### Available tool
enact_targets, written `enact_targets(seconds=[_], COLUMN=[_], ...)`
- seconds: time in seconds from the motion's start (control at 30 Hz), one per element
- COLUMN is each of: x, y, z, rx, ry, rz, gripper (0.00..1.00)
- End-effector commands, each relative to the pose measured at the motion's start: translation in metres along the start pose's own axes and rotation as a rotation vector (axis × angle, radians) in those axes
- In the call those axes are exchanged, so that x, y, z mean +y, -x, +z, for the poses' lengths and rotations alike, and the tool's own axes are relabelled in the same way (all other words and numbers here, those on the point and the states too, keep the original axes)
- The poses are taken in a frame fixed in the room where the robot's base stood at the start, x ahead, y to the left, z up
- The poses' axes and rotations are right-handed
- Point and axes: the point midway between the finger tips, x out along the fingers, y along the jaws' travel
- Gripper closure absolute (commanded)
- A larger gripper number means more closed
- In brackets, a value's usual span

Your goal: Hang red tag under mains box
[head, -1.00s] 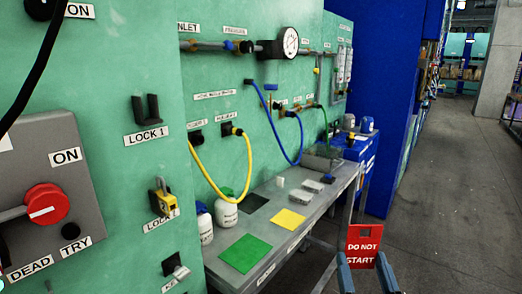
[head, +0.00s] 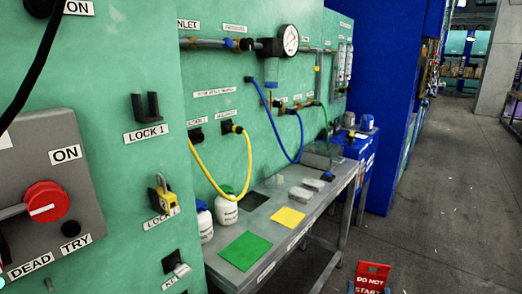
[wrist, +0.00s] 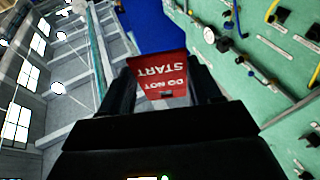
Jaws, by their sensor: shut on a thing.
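The red tag (head: 372,275) reads "DO NOT START" and is at the bottom edge of the head view, right of the bench. My gripper (head: 370,290) is shut on it; only the fingertips show there. In the wrist view the tag (wrist: 160,75) stands between the two dark fingers (wrist: 162,95), its lettering upside down. The mains box (head: 50,190) is a grey box on the green panel at the left, with a red rotary knob (head: 45,202) and labels ON, DEAD and TRY. The part under the box is cut off by the frame.
The green panel carries an empty LOCK 1 hook (head: 146,107) and a yellow padlock (head: 164,196) on a lower hook. A metal bench (head: 262,235) with green and yellow mats (head: 288,218) and white bottles stands along it. The floor at right is clear.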

Motion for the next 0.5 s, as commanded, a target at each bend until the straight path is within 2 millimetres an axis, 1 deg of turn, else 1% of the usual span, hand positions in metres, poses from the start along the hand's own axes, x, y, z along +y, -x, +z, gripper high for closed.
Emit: enact_targets(seconds=[0.03, 0.5], x=[0.001, 0.003], y=[0.0, 0.015], z=[0.004, 0.008], rx=[-0.002, -0.003], ry=[0.001, 0.01], rz=[0.008, -0.009], gripper=[0.54, 0.54])
